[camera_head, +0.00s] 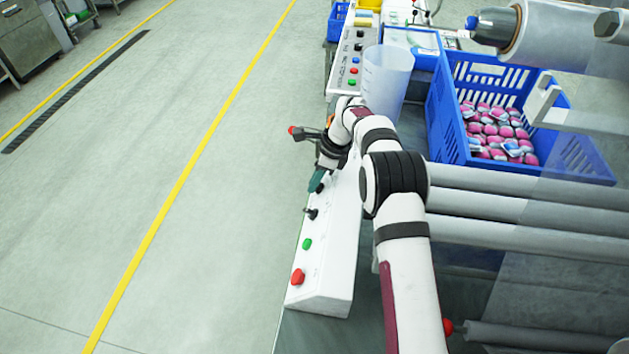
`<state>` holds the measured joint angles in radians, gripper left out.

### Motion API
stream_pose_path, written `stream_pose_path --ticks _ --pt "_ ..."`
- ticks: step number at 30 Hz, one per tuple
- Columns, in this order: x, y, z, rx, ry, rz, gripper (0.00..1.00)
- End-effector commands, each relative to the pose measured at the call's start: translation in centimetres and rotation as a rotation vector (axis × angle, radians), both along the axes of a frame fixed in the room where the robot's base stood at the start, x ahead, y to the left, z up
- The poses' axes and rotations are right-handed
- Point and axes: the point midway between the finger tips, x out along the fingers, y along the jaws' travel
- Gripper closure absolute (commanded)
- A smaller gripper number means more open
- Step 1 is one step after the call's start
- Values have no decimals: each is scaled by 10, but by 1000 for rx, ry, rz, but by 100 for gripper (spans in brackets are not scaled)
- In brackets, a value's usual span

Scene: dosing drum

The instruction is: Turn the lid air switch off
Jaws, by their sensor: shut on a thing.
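A white sloped control box (330,262) stands below my arm at the middle of the view. Its face carries a red button (298,277), a green button (307,244) and a black toggle switch (312,213) in a row going away. My gripper (317,183) is at the far part of this row, just beyond that toggle. It is shut on a small black switch, mostly hidden by the fingers and arm. No label is readable, so I cannot tell from print which is the lid air switch, nor which way the held switch points.
A blue crate (447,130) with pink and white packs stands at the right. A translucent jug (386,80) stands beyond my gripper, before a second button panel (353,62). Metal rollers (500,207) lie right of my arm. The floor at left is clear.

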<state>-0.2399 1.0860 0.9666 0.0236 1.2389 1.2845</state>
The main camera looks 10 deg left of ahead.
Motion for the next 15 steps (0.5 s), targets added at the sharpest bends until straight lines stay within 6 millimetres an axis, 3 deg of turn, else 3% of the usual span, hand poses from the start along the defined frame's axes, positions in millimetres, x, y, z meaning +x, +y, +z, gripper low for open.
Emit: stream_pose_path --ticks 15 --pt "1 1 0 1 104 71 100"
